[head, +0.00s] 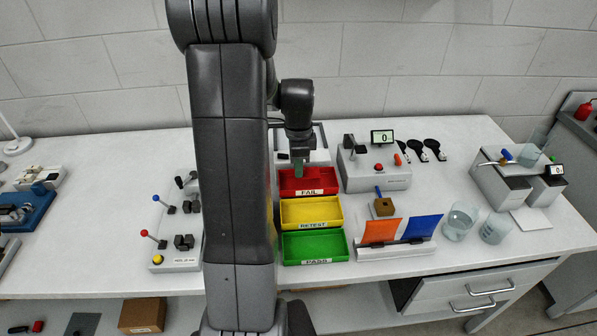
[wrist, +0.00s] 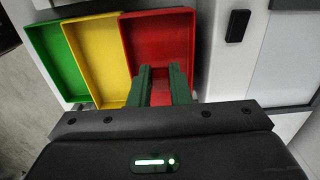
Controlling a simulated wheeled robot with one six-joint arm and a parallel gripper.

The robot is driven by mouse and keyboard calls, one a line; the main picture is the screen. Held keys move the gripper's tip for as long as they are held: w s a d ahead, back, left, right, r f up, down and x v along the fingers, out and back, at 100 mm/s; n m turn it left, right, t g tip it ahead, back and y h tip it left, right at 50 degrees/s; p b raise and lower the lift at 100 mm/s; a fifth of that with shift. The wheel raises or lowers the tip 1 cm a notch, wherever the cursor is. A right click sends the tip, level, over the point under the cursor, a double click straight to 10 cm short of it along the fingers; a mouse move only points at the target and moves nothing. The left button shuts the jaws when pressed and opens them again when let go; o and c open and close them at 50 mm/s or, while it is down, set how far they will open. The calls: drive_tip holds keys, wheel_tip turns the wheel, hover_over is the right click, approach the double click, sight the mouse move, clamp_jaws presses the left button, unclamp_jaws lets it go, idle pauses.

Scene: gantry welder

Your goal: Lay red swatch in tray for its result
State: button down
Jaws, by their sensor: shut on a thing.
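My gripper (head: 298,168) is over the red FAIL tray (head: 319,187), at its left back part. In the wrist view its two green fingers (wrist: 163,74) reach over the same red tray (wrist: 184,20), shut on the red swatch (wrist: 161,92). The swatch shows only as a small red patch between the fingers, hard to tell from the red tray floor. I cannot tell whether it touches the floor. The yellow RETEST tray (head: 311,211) and the green PASS tray (head: 315,246) lie in front of the red one. All three look empty where visible.
A tester (head: 375,173) with a screen reading 0 stands right of the trays. An orange swatch (head: 381,231) and a blue swatch (head: 421,228) stand in a rack (head: 396,252). Beakers (head: 460,220) stand farther right. A lever panel (head: 176,262) is at the left.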

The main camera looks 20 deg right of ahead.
wheel_tip(320, 180, down, 3)
idle(0.3)
drive_tip(key=shift+f+b, duration=0.4)
drive_tip(key=shift+f, duration=0.2)
drive_tip(key=c, duration=1.3)
unclamp_jaws()
drive_tip(key=shift+c, duration=0.2)
drive_tip(key=shift+r, duration=0.15)
wheel_tip(320, 180, up, 13)
